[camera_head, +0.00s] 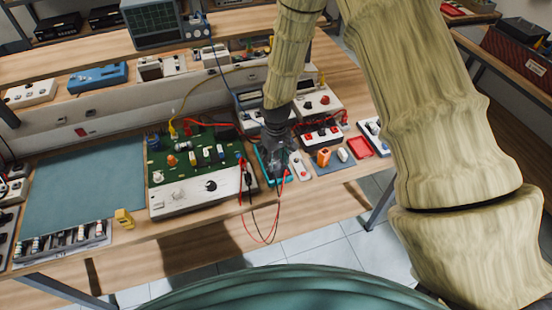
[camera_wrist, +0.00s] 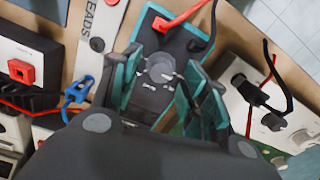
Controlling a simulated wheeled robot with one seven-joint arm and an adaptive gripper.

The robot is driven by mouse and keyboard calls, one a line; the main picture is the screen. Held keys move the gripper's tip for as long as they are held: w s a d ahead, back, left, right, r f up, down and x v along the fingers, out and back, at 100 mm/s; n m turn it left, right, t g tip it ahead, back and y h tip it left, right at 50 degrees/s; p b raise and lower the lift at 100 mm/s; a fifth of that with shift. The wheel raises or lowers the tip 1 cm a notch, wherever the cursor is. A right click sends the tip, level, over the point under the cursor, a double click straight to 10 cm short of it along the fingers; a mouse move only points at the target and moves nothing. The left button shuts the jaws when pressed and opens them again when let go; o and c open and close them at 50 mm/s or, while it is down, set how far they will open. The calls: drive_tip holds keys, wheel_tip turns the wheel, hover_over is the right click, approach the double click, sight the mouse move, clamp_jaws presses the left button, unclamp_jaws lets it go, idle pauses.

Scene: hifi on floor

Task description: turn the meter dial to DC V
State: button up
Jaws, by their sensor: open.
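The meter is a dark handheld unit with a teal case (camera_wrist: 150,24), lying on the bench; in the head view its teal edge (camera_head: 262,166) shows under my gripper. Its round grey dial (camera_wrist: 160,69) faces the wrist camera, with small white marks around it that I cannot read. Red and black leads plug into the meter's top end in the wrist view. My gripper (camera_head: 277,158) is over the meter, pointing down. In the wrist view my gripper (camera_wrist: 163,80) is open, one finger on each side of the dial. I cannot tell whether the fingers touch the dial. The meter's lower part is hidden.
A green circuit board unit with a white front panel (camera_head: 195,197) stands left of the meter. A grey strip marked "LEADS" (camera_wrist: 98,24) lies beside it. Test leads (camera_head: 270,240) hang over the bench's front edge.

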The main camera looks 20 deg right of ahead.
drive_tip(key=shift+f, duration=0.45)
drive_tip(key=shift+c, duration=0.2)
clamp_jaws()
drive_tip(key=shift+m, duration=0.4)
drive_tip(key=m+b, duration=0.1)
drive_tip(key=m, duration=0.1)
drive_tip(key=shift+f+m+b, duration=0.1)
drive_tip(key=shift+m+b, duration=0.2)
drive_tip(key=shift+m, duration=0.1)
drive_tip(key=m+b, duration=0.1)
drive_tip(key=m, duration=0.3)
drive_tip(key=shift+m, duration=0.7)
